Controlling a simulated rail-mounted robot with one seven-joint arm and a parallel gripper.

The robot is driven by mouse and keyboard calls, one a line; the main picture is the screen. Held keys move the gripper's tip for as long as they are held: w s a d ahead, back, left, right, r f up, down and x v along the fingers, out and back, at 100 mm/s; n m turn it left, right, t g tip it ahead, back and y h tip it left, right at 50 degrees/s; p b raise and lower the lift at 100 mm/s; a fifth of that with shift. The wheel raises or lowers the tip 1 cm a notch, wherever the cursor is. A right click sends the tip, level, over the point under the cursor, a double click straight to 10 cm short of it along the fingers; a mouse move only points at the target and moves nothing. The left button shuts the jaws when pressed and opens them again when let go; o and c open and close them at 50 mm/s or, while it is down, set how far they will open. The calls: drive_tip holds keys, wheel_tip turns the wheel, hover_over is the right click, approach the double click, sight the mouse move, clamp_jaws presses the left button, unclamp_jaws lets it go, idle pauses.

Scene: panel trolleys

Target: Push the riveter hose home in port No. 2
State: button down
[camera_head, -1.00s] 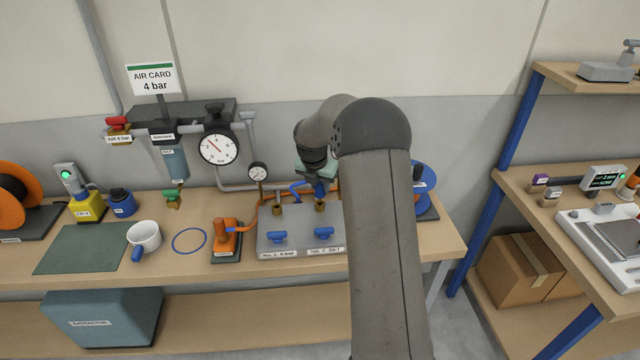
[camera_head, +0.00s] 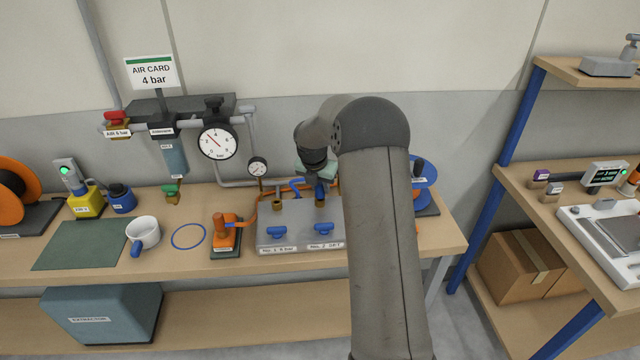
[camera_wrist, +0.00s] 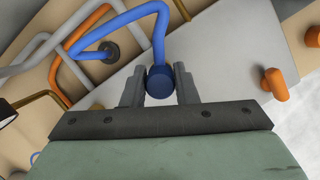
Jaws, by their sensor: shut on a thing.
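My gripper (camera_head: 319,182) is above the grey port block (camera_head: 290,214), partly hidden by my arm. In the wrist view its jaws (camera_wrist: 159,88) are shut on the round blue end of a hose (camera_wrist: 159,82). The blue hose (camera_wrist: 155,25) loops away from that end. In the head view the blue end (camera_head: 320,189) is upright at the top of the brass port above the No. 2 label (camera_head: 320,202). I cannot tell how deep it sits. The orange riveter (camera_head: 222,235) stands left of the block.
Blue handles (camera_head: 277,233) are on the block's front. Grey pipework and a small gauge (camera_head: 258,167) stand behind it. A blue reel (camera_head: 427,185) is at the right, partly behind my arm.

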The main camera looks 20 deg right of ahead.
drive_tip(key=shift+f, duration=0.25)
drive_tip(key=c, duration=1.1)
unclamp_jaws()
drive_tip(key=shift+r, duration=0.1)
drive_tip(key=shift+o, duration=0.2)
drive_tip(key=p+v, duration=0.5)
drive_tip(key=v, duration=0.3)
